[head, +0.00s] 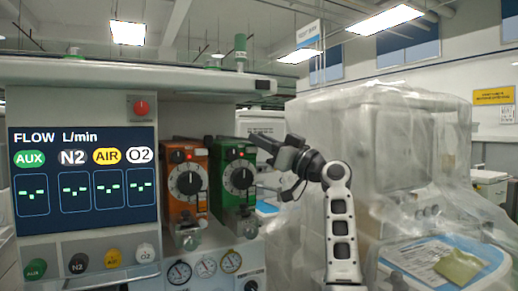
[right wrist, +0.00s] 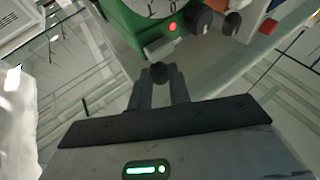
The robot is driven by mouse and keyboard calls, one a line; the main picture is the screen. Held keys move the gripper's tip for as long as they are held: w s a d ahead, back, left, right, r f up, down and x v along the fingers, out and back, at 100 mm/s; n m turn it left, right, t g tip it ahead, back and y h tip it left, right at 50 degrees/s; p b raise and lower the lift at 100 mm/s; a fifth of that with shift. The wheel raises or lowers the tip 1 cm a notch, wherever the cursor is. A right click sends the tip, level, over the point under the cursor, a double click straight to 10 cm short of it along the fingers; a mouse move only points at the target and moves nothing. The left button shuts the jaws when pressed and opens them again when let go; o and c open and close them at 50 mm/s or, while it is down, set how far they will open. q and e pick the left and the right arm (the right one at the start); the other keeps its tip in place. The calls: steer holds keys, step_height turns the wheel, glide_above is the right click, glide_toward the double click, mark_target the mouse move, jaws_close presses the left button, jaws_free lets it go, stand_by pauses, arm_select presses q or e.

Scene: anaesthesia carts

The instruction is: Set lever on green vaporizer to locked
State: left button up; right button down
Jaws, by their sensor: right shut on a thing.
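The green vaporizer (head: 236,200) stands on the anaesthesia machine, with a black-and-white dial and a small red light near its top. Its lever shows in the right wrist view as a short grey piece with a dark round knob (right wrist: 160,71). My right gripper (head: 258,141) reaches in from the right at the vaporizer's top right side. In the right wrist view, the fingers (right wrist: 159,80) are shut on the lever's knob. In the head view the gripper hides the lever, so its setting is unclear. My left gripper is not in view.
An orange vaporizer (head: 186,210) stands close on the left of the green one. A flow screen (head: 84,178) and a red button (head: 141,107) are farther left. A plastic-covered machine (head: 400,150) stands to the right, near my arm.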

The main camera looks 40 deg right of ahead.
steer(key=c, duration=1.6)
jaws_free()
steer(key=shift+w+f, duration=0.1)
steer(key=shift+w, duration=0.05)
steer(key=shift+o, duration=0.2)
arm_select(q)
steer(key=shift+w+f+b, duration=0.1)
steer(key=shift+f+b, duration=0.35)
steer(key=shift+b, duration=0.75)
arm_select(e)
steer(key=v, duration=0.7)
steer(key=shift+s, duration=0.3)
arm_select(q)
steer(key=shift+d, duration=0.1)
arm_select(e)
steer(key=shift+d, duration=0.1)
